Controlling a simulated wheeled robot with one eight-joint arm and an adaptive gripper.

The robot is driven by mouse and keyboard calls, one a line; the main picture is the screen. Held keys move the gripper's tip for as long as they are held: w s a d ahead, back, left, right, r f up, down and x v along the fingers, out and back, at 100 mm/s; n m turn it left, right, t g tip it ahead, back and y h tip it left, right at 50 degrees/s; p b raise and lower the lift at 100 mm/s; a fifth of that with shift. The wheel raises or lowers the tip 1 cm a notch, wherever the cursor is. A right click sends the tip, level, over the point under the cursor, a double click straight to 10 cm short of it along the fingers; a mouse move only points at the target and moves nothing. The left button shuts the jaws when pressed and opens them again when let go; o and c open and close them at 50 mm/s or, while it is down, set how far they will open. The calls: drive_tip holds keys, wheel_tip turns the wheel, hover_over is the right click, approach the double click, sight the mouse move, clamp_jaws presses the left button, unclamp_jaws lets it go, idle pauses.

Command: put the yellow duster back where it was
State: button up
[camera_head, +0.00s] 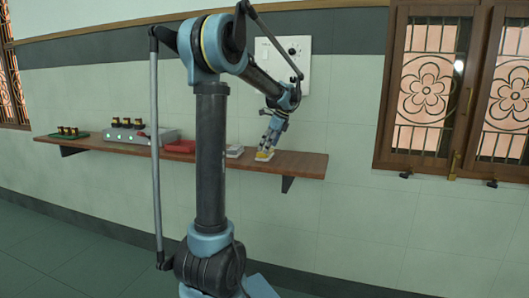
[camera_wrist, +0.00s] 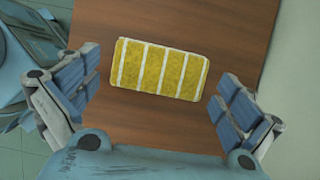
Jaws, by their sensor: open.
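The yellow duster (camera_wrist: 160,69) lies on the wooden wall shelf (camera_wrist: 190,125) in the wrist view, a yellow block with white stripes. My gripper (camera_wrist: 160,98) is open, its blue-padded fingers spread to the left and right of the duster, apart from it. In the head view my gripper (camera_head: 266,146) points down at the right part of the shelf (camera_head: 297,163). The duster (camera_head: 264,156) shows there just under the fingertips, partly hidden by them.
On the shelf stand a grey instrument box (camera_head: 125,136), a green tray (camera_head: 68,136) with dark pieces, a red cloth-like item (camera_head: 180,146) and a pale item (camera_head: 234,151). A white wall panel (camera_head: 294,55) is above.

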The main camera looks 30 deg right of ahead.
drive_tip(key=v, duration=1)
drive_tip(key=shift+r, duration=0.25)
drive_tip(key=s+a+f+n+g, duration=0.1)
drive_tip(key=a+f+n, duration=0.25)
drive_tip(key=a, duration=0.55)
drive_tip(key=s+a+f+n+h, duration=0.15)
drive_tip(key=a+n, duration=0.35)
drive_tip(key=a, duration=0.5)
drive_tip(key=s+a+f+n+g+y, duration=0.1)
drive_tip(key=a+f+n, duration=0.25)
drive_tip(key=a, duration=0.55)
drive_tip(key=s+a+f+n+h, duration=0.1)
drive_tip(key=s+a+f+n, duration=0.7)
drive_tip(key=f, duration=0.2)
drive_tip(key=s+a+f+n+h, duration=0.1)
drive_tip(key=s+a+f+n, duration=0.7)
drive_tip(key=f, duration=0.2)
drive_tip(key=shift+s+t, duration=0.15)
drive_tip(key=shift+t, duration=0.25)
drive_tip(key=shift+f, duration=0.15)
